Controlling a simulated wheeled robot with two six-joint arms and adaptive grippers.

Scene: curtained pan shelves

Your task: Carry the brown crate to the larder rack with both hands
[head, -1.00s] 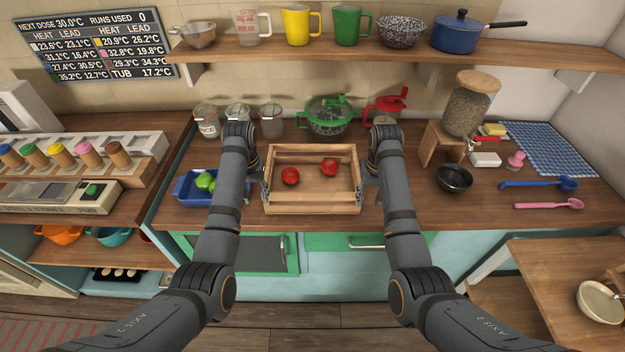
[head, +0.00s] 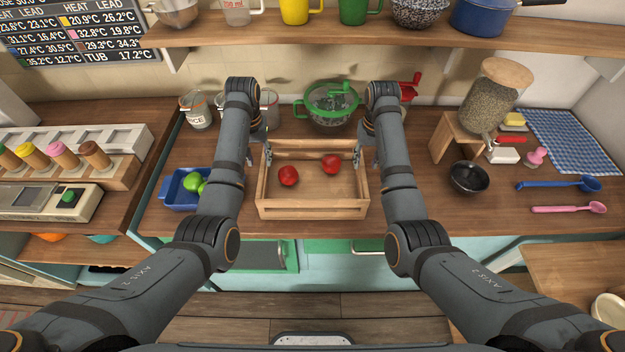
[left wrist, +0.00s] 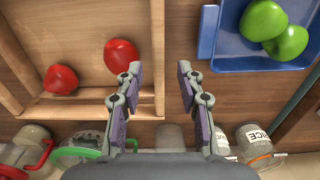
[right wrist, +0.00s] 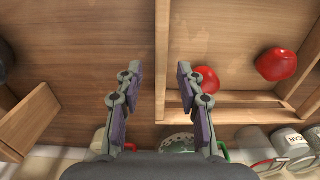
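The brown crate (head: 313,213) stands on the wooden counter with two red fruits or tomatoes (head: 289,175) inside. My left gripper (head: 264,152) is at its left wall; in the left wrist view the open fingers (left wrist: 158,92) are on either side of that wall, with gaps showing. My right gripper (head: 369,152) is at its right wall; in the right wrist view the open fingers (right wrist: 160,92) are likewise on either side of the wall, apart from it. I cannot identify the larder rack in any view.
A blue tray (head: 168,190) with green fruit is close left of the crate. A green colander (head: 331,105) and jars (head: 197,110) stand behind it. A black bowl (head: 468,178) and wooden stand (head: 445,135) are to the right. A shelf (head: 350,35) crosses above.

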